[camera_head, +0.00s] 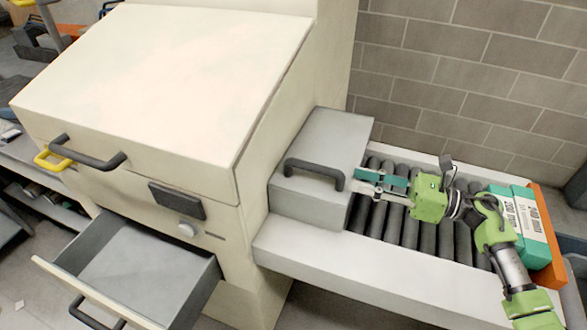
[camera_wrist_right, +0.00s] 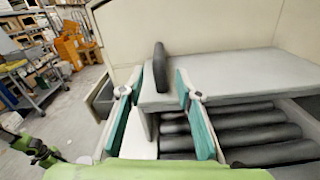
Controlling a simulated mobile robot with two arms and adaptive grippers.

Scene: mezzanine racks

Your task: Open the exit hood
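The exit hood (camera_head: 316,205) is a grey box at the right side of the cream machine, over the start of the roller conveyor, and it looks closed. Its dark bar handle (camera_head: 313,170) is on top. My right gripper (camera_head: 364,184) comes from the right, above the rollers, with its fingertips close to the handle's right end. In the right wrist view the teal fingers (camera_wrist_right: 157,92) are spread, and the upright handle (camera_wrist_right: 160,68) shows between them, farther off; I cannot see any contact.
Teal-and-white boxes (camera_head: 528,226) stand at the conveyor's far end by an orange stop (camera_head: 550,235). An open drawer (camera_head: 135,270) sticks out from the machine's front. The big sloped lid (camera_head: 170,75) is down. A block wall (camera_head: 475,75) stands behind the rollers (camera_head: 410,230).

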